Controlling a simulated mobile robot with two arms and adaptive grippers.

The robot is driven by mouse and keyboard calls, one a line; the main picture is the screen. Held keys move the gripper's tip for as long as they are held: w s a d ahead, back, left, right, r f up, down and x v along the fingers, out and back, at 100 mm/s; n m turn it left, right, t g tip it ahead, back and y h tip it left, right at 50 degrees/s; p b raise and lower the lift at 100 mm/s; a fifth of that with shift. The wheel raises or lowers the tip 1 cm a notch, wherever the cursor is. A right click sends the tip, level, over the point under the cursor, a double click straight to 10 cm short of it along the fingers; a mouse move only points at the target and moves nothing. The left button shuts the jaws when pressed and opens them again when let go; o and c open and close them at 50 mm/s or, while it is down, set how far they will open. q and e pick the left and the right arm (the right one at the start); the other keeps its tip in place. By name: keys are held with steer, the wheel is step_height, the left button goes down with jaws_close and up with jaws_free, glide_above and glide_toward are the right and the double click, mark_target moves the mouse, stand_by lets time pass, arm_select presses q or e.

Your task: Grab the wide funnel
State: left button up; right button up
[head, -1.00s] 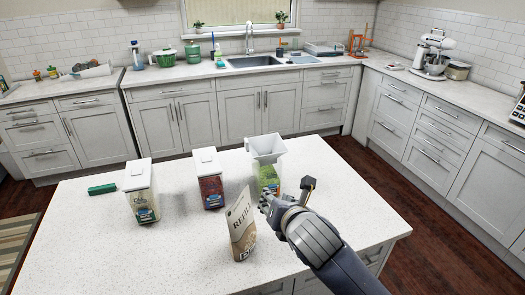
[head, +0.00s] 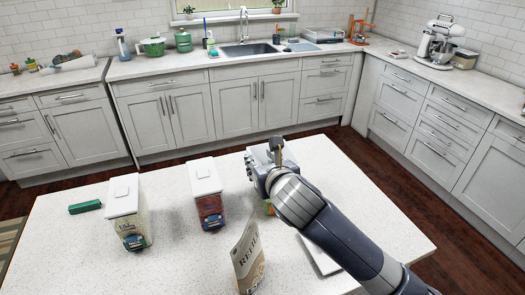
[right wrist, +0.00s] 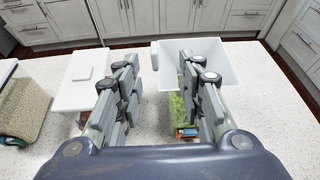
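The wide funnel (right wrist: 222,66) is white and square-mouthed, and shows in the right wrist view. It sits on top of a clear container with a green label (right wrist: 180,108). In the head view my right gripper (head: 257,168) largely covers the funnel and its container. My right gripper (right wrist: 160,62) is open in the right wrist view. Its right finger overlaps the funnel's body in the picture, and a small white tab at the funnel's left side lies between the fingers. I cannot tell whether they touch. My left gripper is not in view.
A red-filled container (head: 207,195) and a pale-filled container (head: 128,212), both white-lidded, stand left of my right gripper on the island (head: 180,265). A refill bag (head: 250,262) stands in front. A green block (head: 85,207) lies at the left. A flat white piece (head: 318,254) lies beside my arm.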

mark_target(250, 151)
steer(key=p+x, duration=0.1)
steer(key=x, duration=0.4)
steer(key=shift+w+a+r, duration=0.1)
steer(key=shift+w+a, duration=0.05)
steer(key=shift+w, duration=0.3)
steer(key=p+x, duration=0.1)
steer(key=x, duration=0.3)
steer(key=shift+s+a+p, duration=0.15)
steer(key=shift+a+p, duration=0.15)
steer(key=shift+p, duration=0.05)
steer(key=shift+w+a+f, duration=0.15)
steer(key=shift+w+f, duration=0.15)
steer(key=shift+w, duration=0.2)
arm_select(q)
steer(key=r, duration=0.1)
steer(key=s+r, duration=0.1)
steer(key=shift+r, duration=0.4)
arm_select(e)
jaws_close()
